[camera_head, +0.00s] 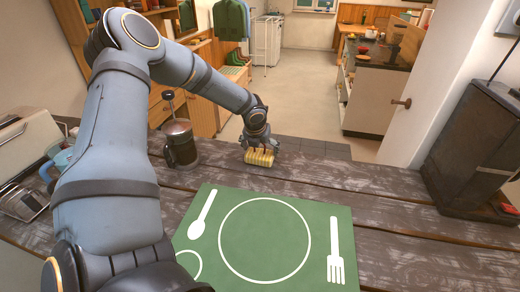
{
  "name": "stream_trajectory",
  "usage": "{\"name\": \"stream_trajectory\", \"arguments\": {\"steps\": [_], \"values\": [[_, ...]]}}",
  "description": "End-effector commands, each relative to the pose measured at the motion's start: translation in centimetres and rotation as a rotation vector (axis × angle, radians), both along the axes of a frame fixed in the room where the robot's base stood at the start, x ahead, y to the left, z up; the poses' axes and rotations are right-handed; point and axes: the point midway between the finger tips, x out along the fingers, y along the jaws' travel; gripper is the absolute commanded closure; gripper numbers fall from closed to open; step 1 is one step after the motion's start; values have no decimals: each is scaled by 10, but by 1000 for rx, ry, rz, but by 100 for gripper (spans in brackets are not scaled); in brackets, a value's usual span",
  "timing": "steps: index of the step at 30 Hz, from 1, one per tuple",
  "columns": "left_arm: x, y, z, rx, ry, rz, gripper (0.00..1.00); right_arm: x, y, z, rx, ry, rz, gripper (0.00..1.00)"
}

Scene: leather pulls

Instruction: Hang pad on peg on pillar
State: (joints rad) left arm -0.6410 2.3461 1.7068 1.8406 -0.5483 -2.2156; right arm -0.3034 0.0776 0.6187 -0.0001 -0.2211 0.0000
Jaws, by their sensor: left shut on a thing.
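My left gripper (259,143) reaches over the far part of the wooden table. It is shut on a small yellow ribbed pad (260,158), which shows below the fingers. I cannot tell whether the pad touches the table or is just above it. No peg can be made out. A white upright wall or pillar (450,75) stands at the right, and I cannot tell whether it is the pillar meant. My right gripper is not in view.
A green placemat (325,213) with white plate, spoon and fork outlines lies at the front of the table (390,190). A toaster (27,140) is at the left, a dark box-like appliance (475,140) at the right.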

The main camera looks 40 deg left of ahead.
Motion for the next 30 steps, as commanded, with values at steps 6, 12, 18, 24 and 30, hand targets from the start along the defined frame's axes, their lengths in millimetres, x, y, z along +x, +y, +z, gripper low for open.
{"name": "stream_trajectory", "arguments": {"steps": [6, 12, 18, 24, 30], "values": [[0, 0, -1, 0, 0, 0, 0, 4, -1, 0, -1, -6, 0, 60], [0, 0, -1, 0, -1, 0, 0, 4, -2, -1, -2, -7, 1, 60], [-5, -3, 17, -3, -7, 0, 0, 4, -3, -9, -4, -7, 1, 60], [-19, -10, 61, -3, -7, 0, 0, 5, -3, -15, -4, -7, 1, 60], [-31, -15, 91, 0, -3, 1, 0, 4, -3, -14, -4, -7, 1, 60]]}}
